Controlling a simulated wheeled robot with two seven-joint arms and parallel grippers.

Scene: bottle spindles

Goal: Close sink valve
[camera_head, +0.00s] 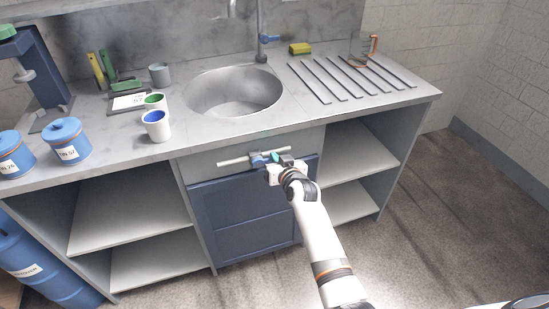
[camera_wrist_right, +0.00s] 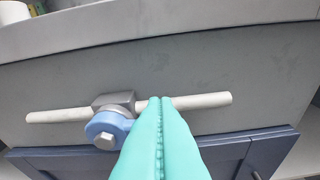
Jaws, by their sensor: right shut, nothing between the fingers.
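The sink valve (camera_head: 257,160) has a blue handle on a grey body, on a thin white horizontal pipe (camera_head: 232,161) across the cabinet front below the sink (camera_head: 235,92). In the right wrist view the blue handle (camera_wrist_right: 108,129) has a bolt at its centre, and the pipe (camera_wrist_right: 203,101) runs to both sides. My right gripper (camera_head: 275,157) has teal fingers, pressed together and empty, just right of the valve. Its fingertips (camera_wrist_right: 160,101) overlap the pipe in the wrist view. The fingers may hide part of the handle; I cannot tell whether they touch. My left gripper is not in view.
A blue cabinet door (camera_head: 250,215) is below the pipe, with open shelves on both sides. The countertop (camera_head: 205,140) overhangs above it. Cups (camera_head: 156,126) and blue canisters (camera_head: 67,140) stand on the counter's left. Floor at right is clear.

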